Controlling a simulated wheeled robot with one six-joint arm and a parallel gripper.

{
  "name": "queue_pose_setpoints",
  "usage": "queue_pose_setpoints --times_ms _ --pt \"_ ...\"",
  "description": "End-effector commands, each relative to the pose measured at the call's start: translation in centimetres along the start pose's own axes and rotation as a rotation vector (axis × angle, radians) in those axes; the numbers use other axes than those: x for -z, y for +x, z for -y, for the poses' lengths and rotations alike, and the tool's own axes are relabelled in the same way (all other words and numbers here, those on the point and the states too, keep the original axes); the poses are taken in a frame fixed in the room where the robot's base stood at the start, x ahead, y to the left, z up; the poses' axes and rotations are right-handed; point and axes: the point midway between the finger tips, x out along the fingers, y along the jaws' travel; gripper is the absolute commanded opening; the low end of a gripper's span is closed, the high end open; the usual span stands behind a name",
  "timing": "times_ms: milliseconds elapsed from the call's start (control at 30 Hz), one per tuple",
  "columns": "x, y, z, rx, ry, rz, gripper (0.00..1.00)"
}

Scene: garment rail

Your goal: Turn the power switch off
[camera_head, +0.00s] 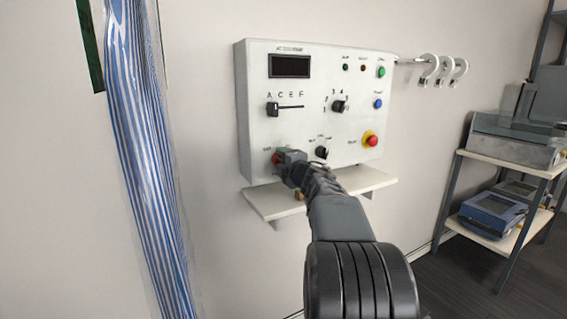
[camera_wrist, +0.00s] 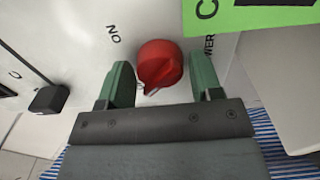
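The power switch is a red rotary knob (camera_wrist: 158,64) on a white panel. "ON" is printed to its left in the wrist view, and partly hidden letters "WER" to its right. A pale mark shows at the knob's lower edge. My gripper (camera_wrist: 162,78) is open, with one green finger on each side of the knob and a visible gap to each. In the head view the knob (camera_head: 276,158) shows at the panel's lower left, partly covered by my gripper (camera_head: 291,160). Whether the fingers reach past the knob's face is unclear.
The control panel (camera_head: 310,65) also carries a slider (camera_head: 272,109), rotary knobs and a red emergency button (camera_head: 371,139). A shelf (camera_head: 365,178) juts out below it. A striped garment (camera_head: 145,150) hangs at left; hooks (camera_head: 445,68) and an equipment rack (camera_head: 505,175) are at right.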

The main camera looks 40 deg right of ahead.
Motion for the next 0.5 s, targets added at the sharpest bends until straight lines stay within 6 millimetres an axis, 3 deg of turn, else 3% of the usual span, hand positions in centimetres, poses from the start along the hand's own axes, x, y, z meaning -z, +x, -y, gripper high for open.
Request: queue_pose_setpoints --times_ms 267,500 --pt "-0.1 -0.7 -0.1 -0.001 0.001 0.001 0.59" --pt "-0.1 -4.8 -0.2 -0.002 0.0 0.004 0.59"
